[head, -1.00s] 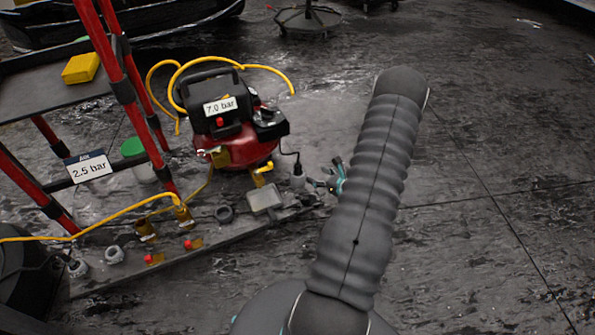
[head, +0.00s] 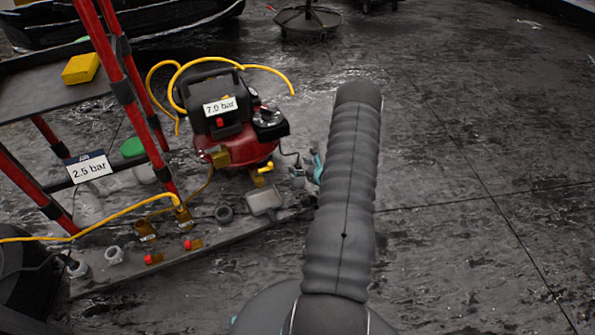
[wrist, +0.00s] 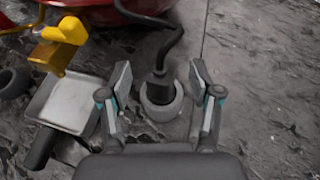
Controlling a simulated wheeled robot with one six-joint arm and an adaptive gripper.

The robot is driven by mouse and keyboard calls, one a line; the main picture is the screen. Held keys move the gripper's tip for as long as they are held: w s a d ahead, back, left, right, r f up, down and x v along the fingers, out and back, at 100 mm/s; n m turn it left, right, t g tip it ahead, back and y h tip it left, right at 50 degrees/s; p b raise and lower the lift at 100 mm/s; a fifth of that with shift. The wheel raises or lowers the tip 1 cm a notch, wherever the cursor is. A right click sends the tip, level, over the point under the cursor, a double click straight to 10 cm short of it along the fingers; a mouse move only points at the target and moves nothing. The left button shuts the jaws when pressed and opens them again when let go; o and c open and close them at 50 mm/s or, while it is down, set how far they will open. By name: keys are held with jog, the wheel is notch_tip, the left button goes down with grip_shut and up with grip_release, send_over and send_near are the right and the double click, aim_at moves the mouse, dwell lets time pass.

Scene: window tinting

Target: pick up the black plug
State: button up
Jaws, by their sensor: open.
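The black plug (wrist: 157,88) stands in a round grey socket (wrist: 161,104) in the wrist view. A black cable runs from its top up toward the red compressor (head: 238,148). My gripper (wrist: 161,82) is open, with one finger on each side of the plug and a visible gap on both sides. Whether the fingers are level with the plug in height I cannot tell. In the head view my gripper (head: 306,170) is beside the compressor's right side, partly behind my arm, and the plug there is mostly hidden.
A grey tray (head: 264,201) and a yellow-handled valve (wrist: 62,40) are left of the socket. Yellow hose (head: 110,217), brass fittings and red knobs lie along the board. A red-framed cart (head: 118,75) stands at left. The floor at right is clear.

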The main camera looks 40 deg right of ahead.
jog(key=shift+x, duration=1.05)
grip_shut()
